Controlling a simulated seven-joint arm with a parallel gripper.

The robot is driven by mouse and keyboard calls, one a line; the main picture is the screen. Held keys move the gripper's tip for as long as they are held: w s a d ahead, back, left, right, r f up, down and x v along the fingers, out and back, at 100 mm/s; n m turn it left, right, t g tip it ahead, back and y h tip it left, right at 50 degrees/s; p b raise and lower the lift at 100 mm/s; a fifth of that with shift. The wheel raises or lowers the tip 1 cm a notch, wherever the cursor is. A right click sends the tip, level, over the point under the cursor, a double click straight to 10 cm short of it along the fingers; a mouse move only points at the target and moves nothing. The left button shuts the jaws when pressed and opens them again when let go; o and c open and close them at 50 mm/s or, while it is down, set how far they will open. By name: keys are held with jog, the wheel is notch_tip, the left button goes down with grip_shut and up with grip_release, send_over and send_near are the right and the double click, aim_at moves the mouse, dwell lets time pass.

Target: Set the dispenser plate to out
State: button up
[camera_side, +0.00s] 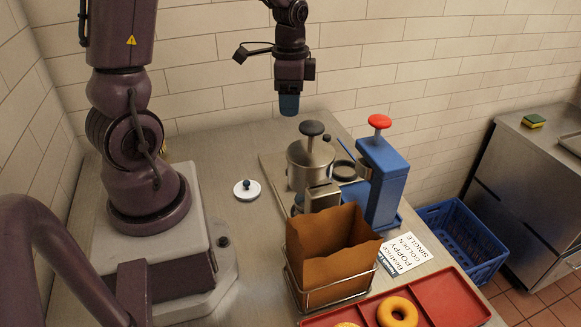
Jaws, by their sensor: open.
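A blue dispenser (384,180) with a red knob (379,121) on top stands on the metal counter. A steel pot-like vessel (297,165) with a dark knob (311,128) stands to its left. A small metal block (318,196) is in front of the vessel. I cannot tell which part is the dispenser plate or how it is set. My gripper (288,108) hangs pointing down, above and behind the vessel, apart from everything. It is open and empty, with blue-grey tips.
A brown paper bag (333,245) in a wire holder stands in front, beside a printed card (402,254). A white lid (247,190) lies left. A blue crate (462,240) is right. The counter's back left is clear.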

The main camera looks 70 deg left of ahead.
notch_tip(320, 180, down, 19)
dwell(0.5)
